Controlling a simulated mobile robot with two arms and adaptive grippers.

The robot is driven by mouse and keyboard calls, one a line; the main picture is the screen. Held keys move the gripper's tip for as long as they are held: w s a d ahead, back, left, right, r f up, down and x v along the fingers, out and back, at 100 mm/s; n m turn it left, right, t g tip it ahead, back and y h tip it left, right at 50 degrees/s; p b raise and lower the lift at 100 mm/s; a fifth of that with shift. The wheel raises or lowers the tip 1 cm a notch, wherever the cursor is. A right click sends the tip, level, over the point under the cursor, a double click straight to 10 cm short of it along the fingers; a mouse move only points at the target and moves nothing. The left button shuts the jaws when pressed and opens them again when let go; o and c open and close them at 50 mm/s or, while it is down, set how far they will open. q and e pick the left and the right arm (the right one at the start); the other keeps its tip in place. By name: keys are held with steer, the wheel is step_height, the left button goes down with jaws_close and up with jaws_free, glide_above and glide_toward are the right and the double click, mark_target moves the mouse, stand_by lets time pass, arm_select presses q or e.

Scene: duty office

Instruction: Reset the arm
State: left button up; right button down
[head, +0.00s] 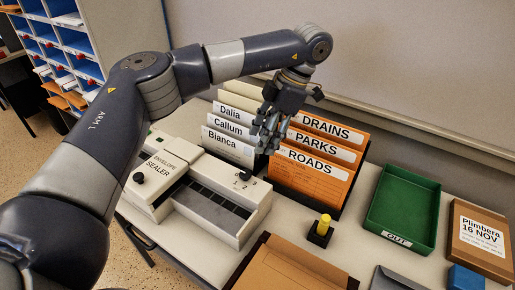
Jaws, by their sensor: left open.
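My left arm reaches in from the left and arches over the desk. My left gripper (266,135) is open and points down. It hangs in front of the file dividers, between the white ones labelled Dalia, Callum and Bianca (228,146) and the orange ones labelled DRAINS, PARKS and ROADS (311,177). Nothing shows between its fingers. I cannot tell whether it touches the dividers. My right gripper is not in view.
A white envelope sealer (235,221) stands left. A yellow-topped stamp-like item (321,230), green OUT tray (398,246), brown Plimbera box (482,262), blue block (465,278), brown envelope (290,270) and grey envelope (395,281) occupy the desk. Pigeonholes (78,43) stand behind left.

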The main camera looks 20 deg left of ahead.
arm_select(q)
steer(key=shift+w+d+r, duration=0.1)
steer(key=shift+d+r, duration=0.05)
steer(key=shift+r, duration=0.3)
